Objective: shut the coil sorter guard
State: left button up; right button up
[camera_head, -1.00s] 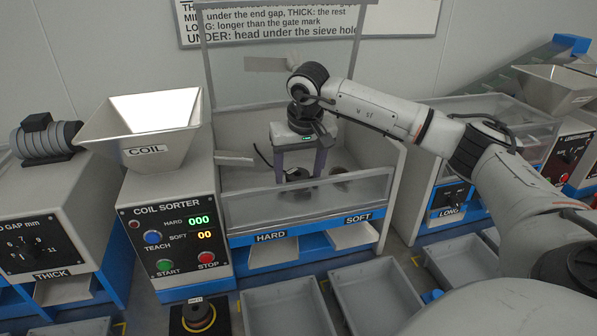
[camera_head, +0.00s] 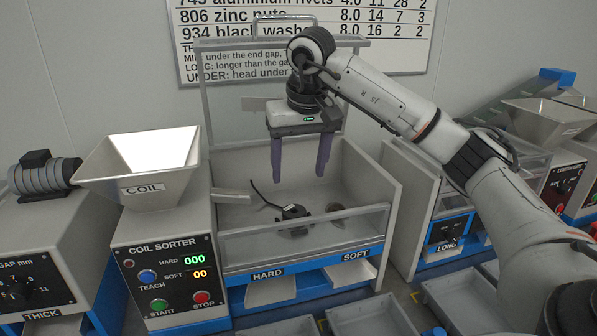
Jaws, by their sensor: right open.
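The coil sorter (camera_head: 165,262) stands in the middle, with its COIL hopper and a panel reading HARD 000 and SOFT 00. Its clear guard (camera_head: 235,95) stands raised upright at the back of the sorting bay, with a grey handle (camera_head: 285,20) on its top edge. My right gripper (camera_head: 299,178) hangs over the bay in front of the guard, fingers down, apart and empty. Below it a small black part (camera_head: 293,212) with a thin cable lies on the bay floor, next to a dark round hole. My left gripper is out of view.
A low clear front wall (camera_head: 305,233) edges the bay above the HARD and SOFT chutes. The THICK machine (camera_head: 45,245) stands at the left and the LONG machine (camera_head: 448,232) at the right. Grey trays (camera_head: 370,318) lie on the floor in front.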

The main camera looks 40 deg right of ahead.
aim_at(255, 42)
jog(key=k, duration=1)
